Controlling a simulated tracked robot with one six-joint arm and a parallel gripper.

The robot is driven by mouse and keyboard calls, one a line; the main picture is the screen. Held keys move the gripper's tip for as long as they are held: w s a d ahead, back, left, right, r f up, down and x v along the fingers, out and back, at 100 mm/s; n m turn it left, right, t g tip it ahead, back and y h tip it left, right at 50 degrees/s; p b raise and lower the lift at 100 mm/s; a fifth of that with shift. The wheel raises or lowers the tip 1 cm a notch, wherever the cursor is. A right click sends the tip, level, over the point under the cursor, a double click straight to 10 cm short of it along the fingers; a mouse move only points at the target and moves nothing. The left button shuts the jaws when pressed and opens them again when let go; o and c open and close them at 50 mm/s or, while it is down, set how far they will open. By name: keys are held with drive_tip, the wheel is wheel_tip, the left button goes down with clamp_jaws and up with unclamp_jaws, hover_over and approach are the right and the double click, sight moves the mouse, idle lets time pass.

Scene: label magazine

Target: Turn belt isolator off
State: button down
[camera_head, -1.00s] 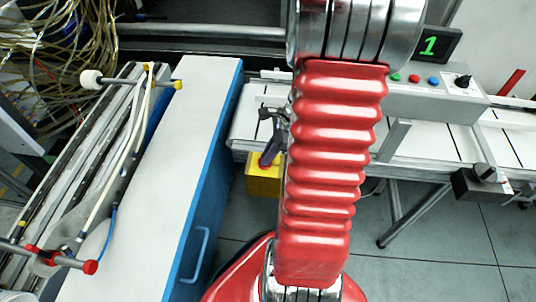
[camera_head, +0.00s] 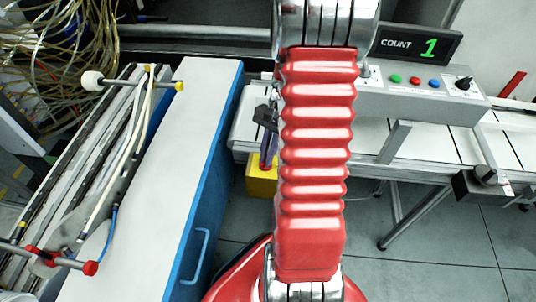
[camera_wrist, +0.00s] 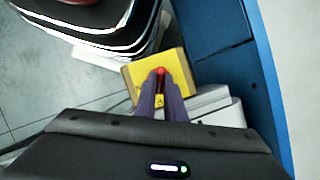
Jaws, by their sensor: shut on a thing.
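The belt isolator is a yellow box (camera_head: 262,183) low beside the conveyor's left end; it also shows in the wrist view (camera_wrist: 140,75). Its red handle (camera_wrist: 160,72) stands out from the box face. My gripper (camera_wrist: 160,84) is shut on the red handle, with one purple-grey finger on each side. In the head view my gripper (camera_head: 267,158) shows at the box's top, partly hidden behind my red arm. The fingers cover much of the handle, so its exact angle is hard to tell.
A white-topped blue cabinet (camera_head: 175,170) stands close left of the box. The conveyor (camera_head: 375,138) runs to the right, with a button panel (camera_head: 420,92) and a count display (camera_head: 422,46) reading 1 behind it. Open floor lies below the conveyor.

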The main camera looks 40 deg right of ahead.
drive_tip(key=n+g, duration=0.1)
drive_tip(key=n, duration=0.1)
drive_tip(key=w+n+h, duration=0.1)
drive_tip(key=n, duration=0.2)
drive_tip(key=shift+g, duration=0.4)
drive_tip(key=shift+n, duration=0.3)
drive_tip(key=c, duration=1.8)
unclamp_jaws()
drive_tip(key=shift+s, duration=0.15)
drive_tip(key=shift+c, duration=0.2)
drive_tip(key=v, duration=1.3)
drive_tip(key=shift+r, duration=0.35)
drive_tip(key=shift+w, duration=0.2)
